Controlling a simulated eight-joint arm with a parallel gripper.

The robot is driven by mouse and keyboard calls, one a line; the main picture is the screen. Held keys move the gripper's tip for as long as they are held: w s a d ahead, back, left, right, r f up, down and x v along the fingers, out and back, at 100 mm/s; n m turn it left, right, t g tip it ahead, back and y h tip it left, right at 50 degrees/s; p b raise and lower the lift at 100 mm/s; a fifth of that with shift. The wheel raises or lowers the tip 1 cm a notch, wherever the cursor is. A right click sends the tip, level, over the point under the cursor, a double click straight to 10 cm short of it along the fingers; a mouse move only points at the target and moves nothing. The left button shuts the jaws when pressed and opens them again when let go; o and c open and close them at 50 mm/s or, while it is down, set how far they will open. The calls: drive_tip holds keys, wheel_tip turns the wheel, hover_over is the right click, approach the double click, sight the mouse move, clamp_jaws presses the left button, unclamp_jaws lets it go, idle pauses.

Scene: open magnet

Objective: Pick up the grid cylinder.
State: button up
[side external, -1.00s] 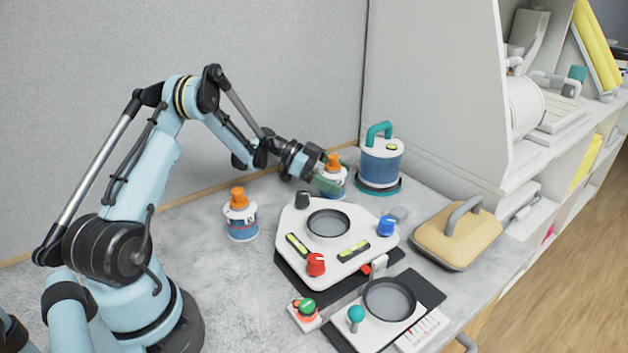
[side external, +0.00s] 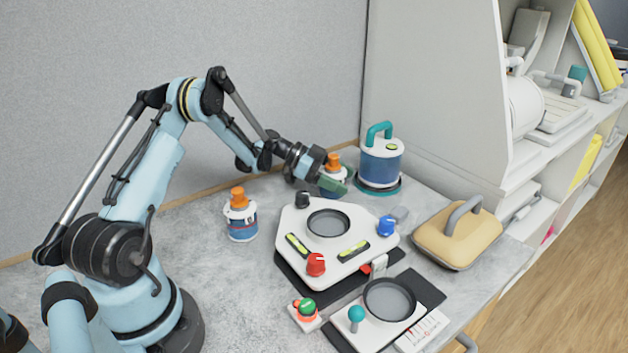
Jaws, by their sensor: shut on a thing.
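Two small white-and-blue cylinders with orange knobs stand on the grey table, and I cannot read which one is marked as the grid cylinder. One orange-topped cylinder (side external: 333,162) is at the back, and my gripper (side external: 334,187) is shut on it, its green-tipped fingers hiding much of the body. It looks upright, and I cannot tell whether it is off the table. The other orange-topped cylinder (side external: 241,220) stands free to the left.
A large blue cylinder with a teal handle (side external: 381,163) stands close to the right of my gripper. A white device with knobs (side external: 310,233) lies in front. A tan block with a grey handle (side external: 452,245) is to the right.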

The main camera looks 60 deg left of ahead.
sight(340, 166)
drive_tip(key=shift+r, duration=0.15)
drive_tip(key=shift+r, duration=0.9)
wheel_tip(340, 166, up, 2)
drive_tip(key=s+d+r, duration=0.3)
drive_tip(key=d+r, duration=0.4)
drive_tip(key=d, duration=0.5)
drive_tip(key=s+d+r+m+g+h, duration=0.1)
drive_tip(key=s+d+r+m+g, duration=0.15)
drive_tip(key=s+d, duration=0.45)
drive_tip(key=s+d+r+m+g+h, duration=0.1)
drive_tip(key=s+d+r, duration=0.2)
drive_tip(key=s+d, duration=0.45)
drive_tip(key=shift+w+a+f, duration=0.8)
drive_tip(key=shift+a+f, duration=1.05)
drive_tip(key=shift+a, duration=0.1)
drive_tip(key=shift+w+a+f, duration=0.75)
drive_tip(key=shift+a+f, duration=1.05)
drive_tip(key=shift+a, duration=0.15)
drive_tip(key=shift+w+a+f, duration=0.8)
drive_tip(key=shift+a+f, duration=1.05)
drive_tip(key=shift+a, duration=0.1)
